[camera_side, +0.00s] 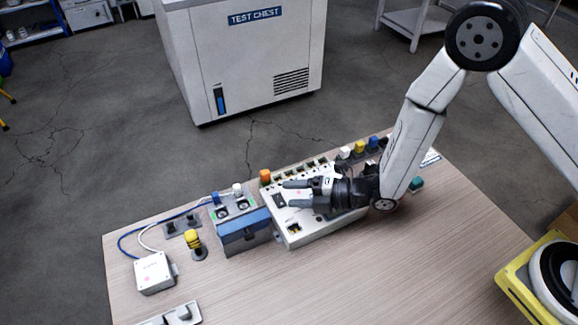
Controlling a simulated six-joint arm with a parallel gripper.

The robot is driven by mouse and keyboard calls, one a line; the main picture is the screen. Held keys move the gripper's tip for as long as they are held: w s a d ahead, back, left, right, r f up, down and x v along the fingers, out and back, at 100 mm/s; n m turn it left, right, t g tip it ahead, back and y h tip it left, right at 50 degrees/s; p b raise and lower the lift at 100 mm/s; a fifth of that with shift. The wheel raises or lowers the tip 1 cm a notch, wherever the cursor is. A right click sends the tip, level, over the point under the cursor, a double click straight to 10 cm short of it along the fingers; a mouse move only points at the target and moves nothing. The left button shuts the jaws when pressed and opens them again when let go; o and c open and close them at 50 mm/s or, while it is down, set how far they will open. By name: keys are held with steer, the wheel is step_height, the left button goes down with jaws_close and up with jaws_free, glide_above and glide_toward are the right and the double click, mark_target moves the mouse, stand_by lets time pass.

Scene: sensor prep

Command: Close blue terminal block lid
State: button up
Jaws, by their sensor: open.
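The blue terminal block (243,236) stands on the table left of the larger white device. Its grey top with round terminals (232,209) shows uncovered, so the lid looks open. A blue panel faces the front; I cannot tell clearly where the lid ends and the body begins. My gripper (286,193) is open and empty, with its fingers pointing left above the white device (310,228). It is to the right of the terminal block and apart from it. The gripper hides part of the white device's top.
A white sensor box (154,273) with blue and white cables lies left. A yellow-and-black knob (194,241) stands between it and the block. Coloured buttons line the back right. The front middle table (330,290) is clear.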

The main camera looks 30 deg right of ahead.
mark_target(250, 237)
steer(key=s+a+f+n+g+y, duration=0.1)
steer(key=s+a+f+n+y, duration=0.1)
steer(key=s+a+n+y, duration=0.3)
steer(key=shift+s+f+n+g+y, duration=0.3)
steer(key=shift+s+n+g, duration=0.1)
steer(key=shift+s+n, duration=0.55)
steer(key=shift+a, duration=0.15)
steer(key=shift+x, duration=3.8)
jaws_close()
